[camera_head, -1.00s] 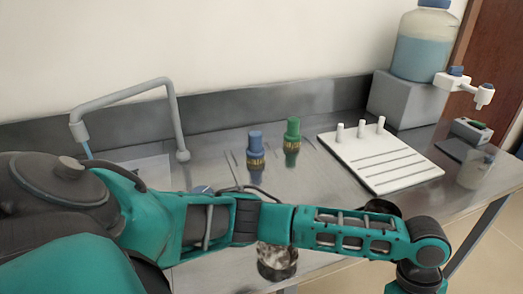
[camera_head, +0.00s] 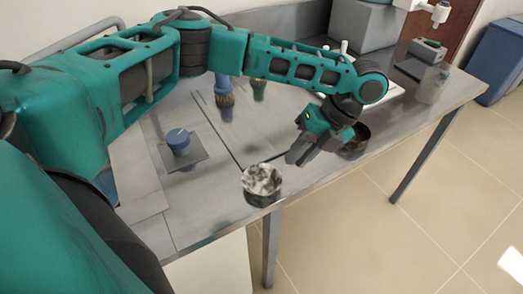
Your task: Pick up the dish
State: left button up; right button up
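A small round dish with dark sides and crumpled whitish contents (camera_head: 262,186) stands at the table's front edge in the head view. A second round, dark dish (camera_head: 357,138) stands farther right, partly hidden behind my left gripper. I cannot tell which one the task means. My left gripper (camera_head: 299,156) points down and left, between the two dishes and above the table. It appears to hold nothing. Its fingers are too small and overlapped to tell whether they are open or shut. My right gripper is not in view.
The steel table (camera_head: 215,205) has a blue-knobbed plate (camera_head: 181,146) at left. A blue-topped brush (camera_head: 223,92) stands behind my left arm. A clear beaker (camera_head: 432,84) is near the right edge. The floor (camera_head: 400,220) is open in front.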

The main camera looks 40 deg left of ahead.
aim_at(262, 182)
pick_arm(q)
jog(key=shift+x, duration=3.2)
jog(key=shift+c, duration=0.2)
grip_shut()
jog(key=shift+r, duration=0.1)
